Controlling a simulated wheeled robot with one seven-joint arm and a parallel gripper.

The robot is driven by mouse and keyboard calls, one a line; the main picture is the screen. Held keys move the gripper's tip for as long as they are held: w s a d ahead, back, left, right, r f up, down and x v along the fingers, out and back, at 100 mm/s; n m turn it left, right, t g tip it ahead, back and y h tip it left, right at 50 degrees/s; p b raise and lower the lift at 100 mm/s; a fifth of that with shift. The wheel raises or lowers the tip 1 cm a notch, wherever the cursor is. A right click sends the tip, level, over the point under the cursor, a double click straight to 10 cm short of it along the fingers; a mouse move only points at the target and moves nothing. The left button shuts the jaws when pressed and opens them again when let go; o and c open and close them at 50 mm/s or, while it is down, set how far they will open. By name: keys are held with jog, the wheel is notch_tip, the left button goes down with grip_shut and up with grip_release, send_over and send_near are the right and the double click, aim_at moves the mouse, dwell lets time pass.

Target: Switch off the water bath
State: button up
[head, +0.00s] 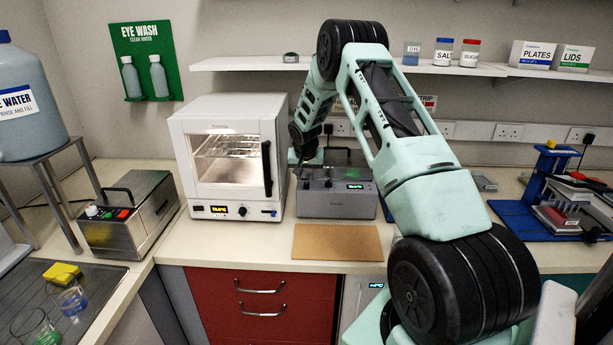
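A grey metal box (338,203) with a lit display, a dark knob and a dark handle on top stands mid-bench, right of the oven. A steel box (120,236) with a lid handle, a white knob, and green and red buttons stands at the left. Either could be the water bath; I cannot read a label that settles it. My gripper (306,158) is at the back left of the grey box, close above it. My arm reaches over from the right. The fingers are too small and dark to tell open from shut or any contact.
A white oven (230,160) stands just left of my gripper. A brown board (337,242) lies in front of the grey box. A shelf (390,66) with jars and boxes runs above. A blue rack (550,200) is at right.

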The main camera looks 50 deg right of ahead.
aim_at(307, 184)
jog(key=shift+p+x, duration=0.45)
jog(key=shift+x, duration=1.25)
jog(key=shift+c, duration=0.3)
grip_shut()
jog(key=shift+w+d+r+y+p, duration=0.1)
jog(key=shift+d+y+p, duration=0.1)
jog(key=shift+y+p, duration=0.1)
jog(key=shift+w+d+g+y+b, duration=0.2)
jog(key=shift+g+y+b, duration=0.15)
jog(key=shift+g+y, duration=0.5)
jog(key=shift+a, duration=0.1)
jog(key=shift+o, duration=0.3)
grip_release()
